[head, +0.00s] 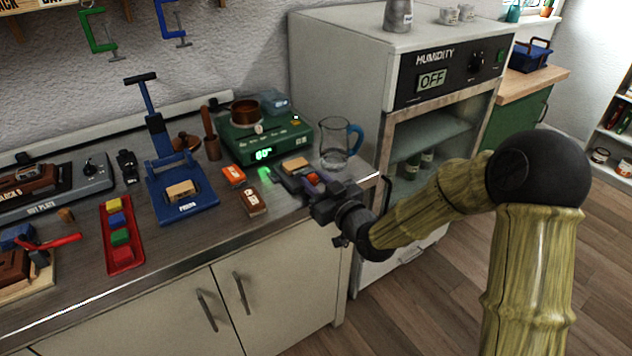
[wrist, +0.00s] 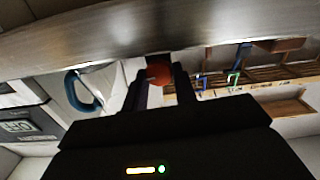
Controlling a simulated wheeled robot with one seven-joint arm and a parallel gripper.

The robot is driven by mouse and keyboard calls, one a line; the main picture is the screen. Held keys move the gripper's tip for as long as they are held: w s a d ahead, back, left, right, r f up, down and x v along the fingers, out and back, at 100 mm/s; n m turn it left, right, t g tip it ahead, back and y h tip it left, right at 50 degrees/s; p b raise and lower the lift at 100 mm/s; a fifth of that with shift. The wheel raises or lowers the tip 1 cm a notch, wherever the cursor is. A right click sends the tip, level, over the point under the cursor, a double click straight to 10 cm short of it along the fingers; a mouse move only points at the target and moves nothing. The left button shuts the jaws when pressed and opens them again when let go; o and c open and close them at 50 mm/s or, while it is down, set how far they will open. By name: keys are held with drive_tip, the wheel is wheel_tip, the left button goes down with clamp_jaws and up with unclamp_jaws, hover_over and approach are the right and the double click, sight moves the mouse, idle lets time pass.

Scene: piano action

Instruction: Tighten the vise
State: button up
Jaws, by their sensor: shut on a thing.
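The vise (head: 292,182) appears to be the small grey-and-purple fixture near the right front edge of the workbench, with a tan block on or beside it. Its red knob (head: 313,178) faces my gripper (head: 318,192), and my arm partly covers the vise from the right. In the wrist view, the round red-orange knob (wrist: 158,73) sits between the two dark fingers of my gripper (wrist: 159,82), which are shut on it. The vise jaws are too small and too covered to tell how far apart they stand.
A glass jug (head: 336,150) with a blue handle stands close behind my gripper. A humidity cabinet (head: 345,85) stands at right.

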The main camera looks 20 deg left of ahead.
drive_tip(key=m, duration=0.4)
drive_tip(key=shift+d+p, duration=0.1)
drive_tip(key=shift+p, duration=0.3)
drive_tip(key=m+p, duration=0.1)
drive_tip(key=m, duration=0.3)
drive_tip(key=shift+w+m, duration=0.15)
drive_tip(key=shift+m, duration=0.25)
drive_tip(key=m+p, duration=0.2)
drive_tip(key=m, duration=0.2)
drive_tip(key=shift+d+f, duration=0.1)
drive_tip(key=shift+f+m+p, duration=0.15)
drive_tip(key=shift+m+p, duration=0.4)
drive_tip(key=shift+m, duration=1.25)
drive_tip(key=o, duration=1)
drive_tip(key=shift+c, duration=0.2)
drive_tip(key=shift+f, duration=0.1)
drive_tip(key=shift+d+f, duration=0.1)
drive_tip(key=shift+d, duration=0.05)
